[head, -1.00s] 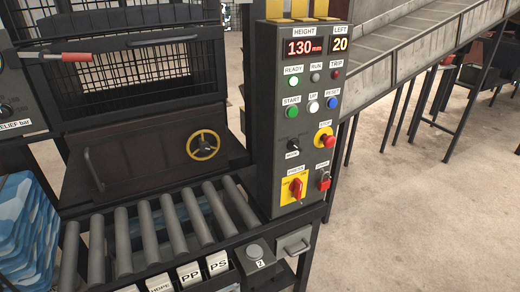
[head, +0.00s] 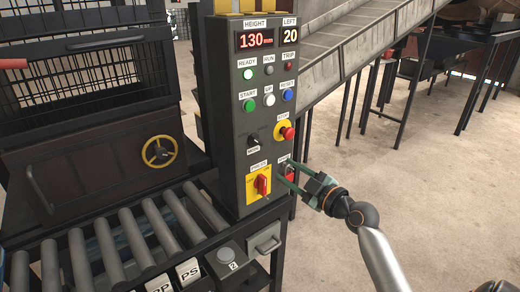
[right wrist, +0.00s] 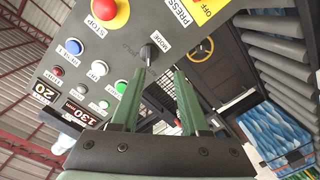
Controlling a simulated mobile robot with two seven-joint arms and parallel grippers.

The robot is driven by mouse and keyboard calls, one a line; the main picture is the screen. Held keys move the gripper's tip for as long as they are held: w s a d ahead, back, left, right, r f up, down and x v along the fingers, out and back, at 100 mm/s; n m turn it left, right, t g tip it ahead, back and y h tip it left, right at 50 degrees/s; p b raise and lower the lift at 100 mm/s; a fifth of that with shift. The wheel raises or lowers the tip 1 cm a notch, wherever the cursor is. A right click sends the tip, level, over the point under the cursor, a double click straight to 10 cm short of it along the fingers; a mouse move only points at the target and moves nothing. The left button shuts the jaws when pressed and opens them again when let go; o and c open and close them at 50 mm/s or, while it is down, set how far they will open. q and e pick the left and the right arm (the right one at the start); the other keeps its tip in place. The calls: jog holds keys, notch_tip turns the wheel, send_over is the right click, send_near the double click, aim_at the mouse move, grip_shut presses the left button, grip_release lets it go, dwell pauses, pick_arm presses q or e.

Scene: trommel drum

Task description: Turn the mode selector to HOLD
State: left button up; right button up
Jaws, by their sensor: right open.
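The mode selector (head: 253,139) is a small black knob on the dark control panel (head: 228,150), left of the red stop button. It shows larger in the right wrist view (right wrist: 149,53), with its MODE label beside it. My right gripper (head: 283,172) is open and empty in front of the panel's lower right, by the red padlock. In the right wrist view its two green fingers (right wrist: 158,72) stand apart, with the knob just beyond the tip of the left finger. I cannot make out contact or the knob's setting. My left gripper is not in view.
The red stop button (head: 288,133) on its yellow plate is right of the knob. A red rotary switch (head: 262,185) and a red padlock (head: 287,170) sit below. Rollers (head: 130,235) run along the left. Open floor lies to the right.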

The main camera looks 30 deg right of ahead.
aim_at(259, 143)
jog(key=shift+t, duration=0.3)
jog(key=w, duration=0.3)
jog(key=w+r+p, duration=0.1)
jog(key=w, duration=0.3)
jog(key=w+r+p, duration=0.1)
jog(key=w, duration=0.2)
jog(key=shift+w, duration=0.4)
jog(key=shift+w+a, duration=0.1)
jog(key=shift+w, duration=0.75)
jog(key=shift+c, duration=0.2)
grip_shut()
